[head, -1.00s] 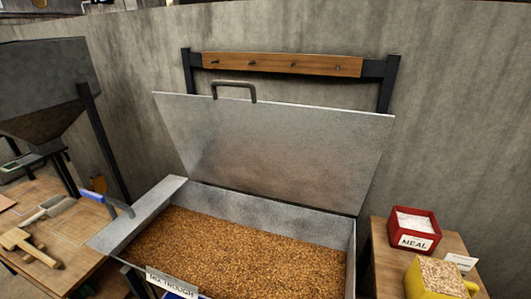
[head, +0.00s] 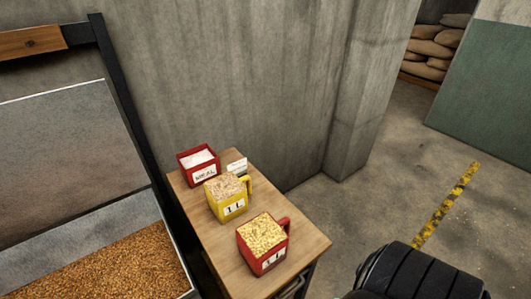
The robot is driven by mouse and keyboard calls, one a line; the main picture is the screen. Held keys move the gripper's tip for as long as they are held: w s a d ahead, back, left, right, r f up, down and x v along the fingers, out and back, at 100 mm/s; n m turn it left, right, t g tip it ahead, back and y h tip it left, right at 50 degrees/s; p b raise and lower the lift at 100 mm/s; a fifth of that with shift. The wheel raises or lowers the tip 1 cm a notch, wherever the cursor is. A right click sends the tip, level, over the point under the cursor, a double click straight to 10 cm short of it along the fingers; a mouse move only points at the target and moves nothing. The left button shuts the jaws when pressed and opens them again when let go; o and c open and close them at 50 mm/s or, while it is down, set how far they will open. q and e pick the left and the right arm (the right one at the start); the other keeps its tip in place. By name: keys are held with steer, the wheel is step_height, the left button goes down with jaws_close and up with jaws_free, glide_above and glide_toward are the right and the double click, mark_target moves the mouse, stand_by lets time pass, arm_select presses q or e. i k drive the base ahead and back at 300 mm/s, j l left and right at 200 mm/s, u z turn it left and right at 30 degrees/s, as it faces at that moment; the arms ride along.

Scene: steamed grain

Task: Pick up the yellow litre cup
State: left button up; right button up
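The yellow litre cup (head: 213,206) stands upright on a small wooden table in the head view, left of centre. It is filled with pale flakes, has a white "1 L" label on its front and a yellow handle on its right side. It stands between a red "MEAL" box (head: 183,165) of white powder behind it and a red cup (head: 246,258) of yellowish flakes in front of it. Neither of my grippers is in view, and nothing touches the yellow cup.
The wooden table (head: 308,243) has bare top at its right front. A small white card (head: 237,166) stands behind the cup. The grain-filled trough (head: 120,270) with its raised lid (head: 65,150) is to the left. A concrete wall (head: 250,90) rises behind; open floor lies right.

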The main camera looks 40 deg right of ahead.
mark_target(227, 194)
steer(key=l+z, duration=0.15)
steer(key=z, duration=0.15)
steer(key=k+l+z, duration=0.1)
steer(key=z, duration=0.25)
steer(key=u, duration=1.7)
steer(key=z, duration=1.7)
steer(key=k+j+u, duration=0.15)
steer(key=j, duration=0.25)
steer(key=k+j+u, duration=0.15)
steer(key=j, duration=0.3)
steer(key=k+j+u, duration=0.15)
steer(key=j, duration=0.25)
steer(key=k+j+u, duration=0.1)
steer(key=j, duration=0.35)
